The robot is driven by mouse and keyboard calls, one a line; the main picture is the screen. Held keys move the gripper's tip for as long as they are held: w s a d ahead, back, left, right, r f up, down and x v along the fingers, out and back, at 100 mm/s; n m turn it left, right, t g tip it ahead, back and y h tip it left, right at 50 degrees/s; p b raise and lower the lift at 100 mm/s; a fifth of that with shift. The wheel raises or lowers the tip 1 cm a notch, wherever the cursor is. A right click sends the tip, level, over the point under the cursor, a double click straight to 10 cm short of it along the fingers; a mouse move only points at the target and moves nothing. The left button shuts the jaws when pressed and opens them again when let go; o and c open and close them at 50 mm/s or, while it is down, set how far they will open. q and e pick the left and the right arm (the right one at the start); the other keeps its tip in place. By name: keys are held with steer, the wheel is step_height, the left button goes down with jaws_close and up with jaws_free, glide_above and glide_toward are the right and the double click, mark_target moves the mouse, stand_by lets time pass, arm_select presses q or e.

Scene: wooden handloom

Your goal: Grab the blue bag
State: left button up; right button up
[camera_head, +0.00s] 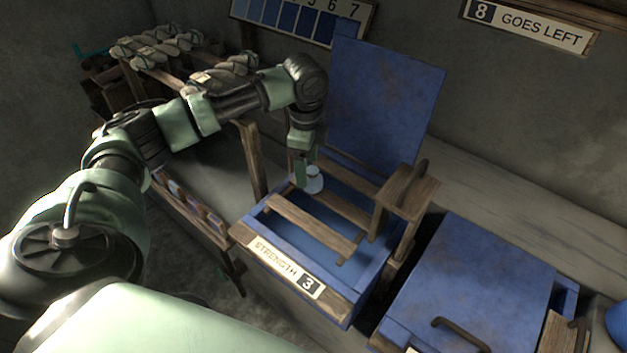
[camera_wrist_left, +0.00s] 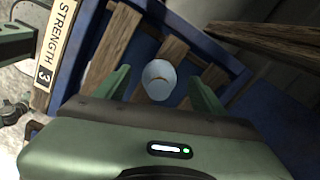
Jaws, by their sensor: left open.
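A small pale-blue rounded bag (camera_head: 313,182) sits at the back of an open blue box labelled "STRENGTH 3" (camera_head: 257,226), by its wooden slats. My left gripper (camera_head: 307,172) reaches down over the box's back part, right at the bag. In the left wrist view the bag (camera_wrist_left: 160,80) shows between the two spread green fingers (camera_wrist_left: 160,88), with a gap on both sides. The left gripper is open and not closed on it. In the head view the gripper hides part of the bag. My right gripper is not in view.
The box's raised blue lid (camera_head: 385,100) stands behind the gripper. A wooden bracket (camera_head: 408,192) rises at the box's right side. A closed blue box (camera_head: 478,280) stands to the right. A rack with grey bundles (camera_head: 160,45) stands at the back left.

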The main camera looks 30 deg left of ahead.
mark_target(310, 169)
arm_select(q)
steer(key=f, duration=0.3)
steer(key=shift+w+d, duration=0.15)
steer(key=shift+d, duration=0.25)
steer(key=shift+f, duration=0.7)
jaws_close()
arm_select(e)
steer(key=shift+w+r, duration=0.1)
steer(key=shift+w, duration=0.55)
